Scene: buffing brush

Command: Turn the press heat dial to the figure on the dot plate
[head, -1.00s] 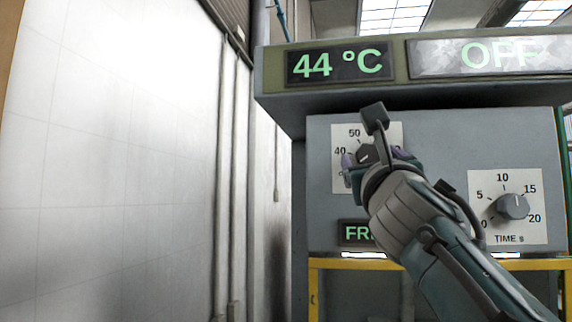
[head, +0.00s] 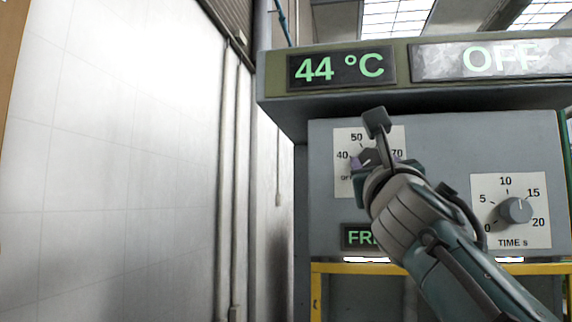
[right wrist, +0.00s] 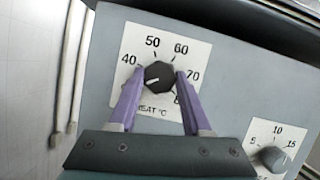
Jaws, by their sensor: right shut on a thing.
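The heat dial (head: 368,157) is a dark knob on a white scale plate (head: 343,136) on the press front. In the right wrist view the dial (right wrist: 158,76) sits among the figures 40, 50, 60, 70 and a partly hidden 80; its pale pointer mark points left and slightly down, near the 40 side. My right gripper (head: 373,161) is shut on the dial; in the right wrist view its purple fingers (right wrist: 160,78) press either side of it. The temperature display (head: 339,68) reads 44 °C. I see no dot plate. My left gripper is out of view.
A time dial (head: 514,210) with its own scale is at the right. An OFF display (head: 492,61) is on the overhanging top. A green-lettered sign (head: 356,237) is partly hidden by my arm. A yellow rail (head: 340,268) runs below. A white wall (head: 110,150) stands left.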

